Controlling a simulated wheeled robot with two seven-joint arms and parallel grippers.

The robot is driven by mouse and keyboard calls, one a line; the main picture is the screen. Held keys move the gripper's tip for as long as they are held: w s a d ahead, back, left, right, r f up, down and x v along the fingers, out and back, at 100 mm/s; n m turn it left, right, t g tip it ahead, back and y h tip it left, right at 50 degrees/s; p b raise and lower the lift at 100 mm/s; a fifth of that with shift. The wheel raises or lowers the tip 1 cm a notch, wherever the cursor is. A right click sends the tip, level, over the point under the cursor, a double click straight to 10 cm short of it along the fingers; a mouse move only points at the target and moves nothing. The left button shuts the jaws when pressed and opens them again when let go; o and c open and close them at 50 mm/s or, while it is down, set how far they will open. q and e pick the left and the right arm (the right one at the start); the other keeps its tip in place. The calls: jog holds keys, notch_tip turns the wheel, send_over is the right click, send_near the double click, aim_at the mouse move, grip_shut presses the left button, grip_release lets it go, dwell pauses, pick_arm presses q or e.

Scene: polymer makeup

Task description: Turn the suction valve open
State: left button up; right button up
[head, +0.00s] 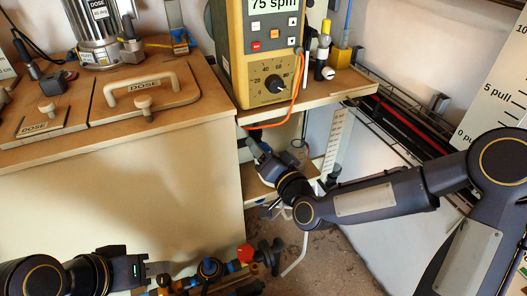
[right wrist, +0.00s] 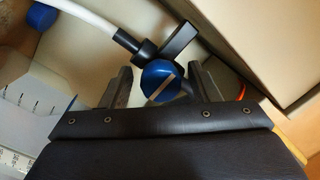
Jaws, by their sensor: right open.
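In the right wrist view, a valve with a round blue face (right wrist: 160,78) crossed by a pale stripe sits between the fingers of my right gripper (right wrist: 163,88). Its black lever (right wrist: 181,39) points up and to the right, and a white hose (right wrist: 95,18) joins its black fitting from the upper left. The fingers are apart, one on each side of the blue face; I cannot tell whether they touch it. In the head view my right gripper (head: 258,149) reaches under the pump and mostly hides the valve. My left gripper (head: 138,270) is low at the left, its fingertips unclear.
The yellow pump box (head: 233,60) stands on a wooden shelf above my right gripper, with an orange cable hanging beside it. A clear vessel (head: 297,150) is close by. A pipe assembly with a red knob (head: 245,253) lies near my left gripper. The DOSE-labelled bench (head: 120,130) is at left.

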jog(key=shift+c, duration=0.5)
jog(key=c, duration=0.9)
